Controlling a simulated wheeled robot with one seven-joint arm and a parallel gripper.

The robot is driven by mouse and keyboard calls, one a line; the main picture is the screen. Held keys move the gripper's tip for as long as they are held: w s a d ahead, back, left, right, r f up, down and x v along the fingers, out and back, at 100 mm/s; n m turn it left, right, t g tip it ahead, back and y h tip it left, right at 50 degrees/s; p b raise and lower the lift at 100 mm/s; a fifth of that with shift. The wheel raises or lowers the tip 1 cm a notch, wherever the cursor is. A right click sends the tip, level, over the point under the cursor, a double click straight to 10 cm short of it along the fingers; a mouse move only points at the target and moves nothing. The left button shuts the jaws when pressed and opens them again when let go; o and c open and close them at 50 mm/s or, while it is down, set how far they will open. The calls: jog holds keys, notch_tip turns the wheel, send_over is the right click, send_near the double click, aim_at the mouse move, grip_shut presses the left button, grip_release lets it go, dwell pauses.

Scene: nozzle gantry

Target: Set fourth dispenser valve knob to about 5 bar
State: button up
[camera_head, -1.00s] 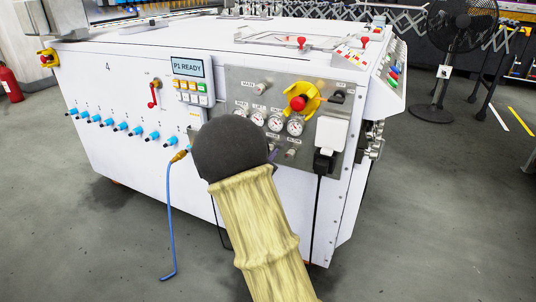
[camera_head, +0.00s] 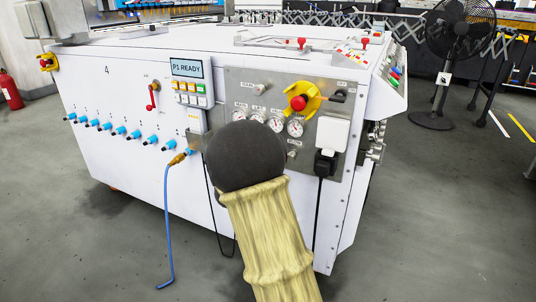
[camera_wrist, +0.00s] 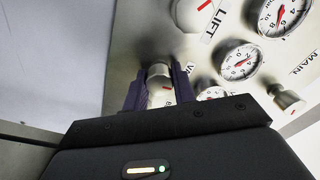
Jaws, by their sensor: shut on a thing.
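In the wrist view, my gripper (camera_wrist: 158,88) is shut on a pale metal knob (camera_wrist: 158,72) on the grey control panel, one dark finger on each side. A printed label beside this knob is partly hidden by the right finger. Three round gauges with red needles, one of them this middle gauge (camera_wrist: 241,62), lie to the right; their exact readings are hard to make out. In the head view, my arm's dark round joint hides my gripper and the held knob. The row of gauges (camera_head: 296,127) shows just above it.
The panel also carries a red emergency button (camera_head: 299,103) and a black plug (camera_head: 325,162). A blue hose (camera_head: 168,220) hangs at left.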

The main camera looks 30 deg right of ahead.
jog(key=shift+f, duration=0.1)
jog(key=o, duration=1)
jog(key=p+v, duration=0.6)
jog(key=v, duration=1.1)
jog(key=shift+s+a+p, duration=0.15)
jog(key=shift+s+p, duration=0.05)
jog(key=shift+p, duration=0.1)
